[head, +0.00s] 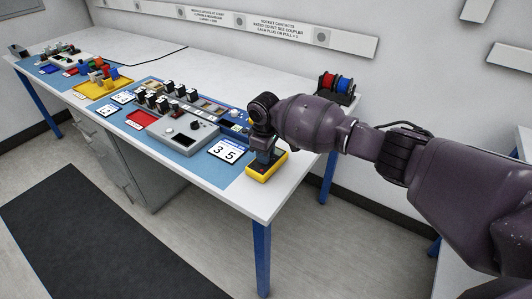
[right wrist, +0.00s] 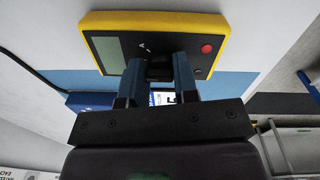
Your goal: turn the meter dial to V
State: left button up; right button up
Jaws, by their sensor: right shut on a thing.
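The yellow-edged meter (head: 266,166) lies near the right front corner of the workbench in the head view. In the right wrist view the meter (right wrist: 220,37) shows a grey display, a small letter A mark and a red button on its dark face. My right gripper (right wrist: 158,75) is over the meter's face, its two fingers shut on the dark dial (right wrist: 158,68). The fingers hide most of the dial, so its pointer setting cannot be read. My left gripper is not in view.
The white workbench (head: 291,193) has a blue mat with a grey switch panel (head: 182,136), a "3 5" card (head: 226,150) and a yellow tray (head: 97,88). A rack of red and blue spools (head: 337,87) stands at the back right.

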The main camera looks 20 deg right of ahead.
dwell(0.4)
jog(key=o, duration=0.9)
jog(key=shift+r, duration=0.1)
jog(key=shift+r, duration=0.35)
notch_tip(320, 180, up, 8)
jog(key=shift+s+a+r+p, duration=0.15)
jog(key=shift+p, duration=0.75)
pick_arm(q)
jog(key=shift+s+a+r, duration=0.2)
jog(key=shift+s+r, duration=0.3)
pick_arm(e)
jog(key=shift+r, duration=0.75)
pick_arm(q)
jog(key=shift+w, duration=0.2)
